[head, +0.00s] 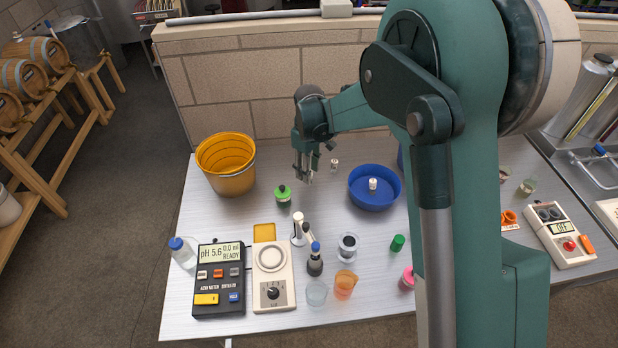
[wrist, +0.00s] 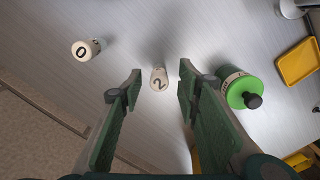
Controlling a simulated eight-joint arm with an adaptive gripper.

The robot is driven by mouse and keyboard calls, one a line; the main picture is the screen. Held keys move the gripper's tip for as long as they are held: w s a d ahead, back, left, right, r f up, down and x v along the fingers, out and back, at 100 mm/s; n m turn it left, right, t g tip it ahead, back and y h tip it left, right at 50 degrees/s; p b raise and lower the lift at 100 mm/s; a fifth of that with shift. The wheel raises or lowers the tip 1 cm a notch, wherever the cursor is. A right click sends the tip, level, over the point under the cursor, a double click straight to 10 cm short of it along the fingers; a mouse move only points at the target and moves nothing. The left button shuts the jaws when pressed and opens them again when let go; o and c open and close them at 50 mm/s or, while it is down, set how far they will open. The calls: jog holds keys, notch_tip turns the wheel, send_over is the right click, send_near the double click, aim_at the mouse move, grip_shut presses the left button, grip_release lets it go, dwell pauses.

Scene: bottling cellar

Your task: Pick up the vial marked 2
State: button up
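The vial marked 2 (wrist: 158,79) is small and pale, its number on the top facing my wrist camera. In the wrist view it appears between the two green fingers of my gripper (wrist: 160,73), with visible space on both sides. In the head view my gripper (head: 305,171) points down over the back of the table, and its fingers seem to hide most of this vial. The fingers are spread and hold nothing. I cannot tell the exact height of the fingertips over the vial.
A vial marked 0 (wrist: 86,49) stands on one side and a green-capped jar (wrist: 240,90) close on the other. In the head view an orange bucket (head: 227,180) is left, and a blue bowl (head: 361,200) with a white vial (head: 373,184) is right.

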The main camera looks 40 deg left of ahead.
jog(key=shift+a+f, duration=0.1)
jog(key=shift+f, duration=1.9)
jog(key=c, duration=1)
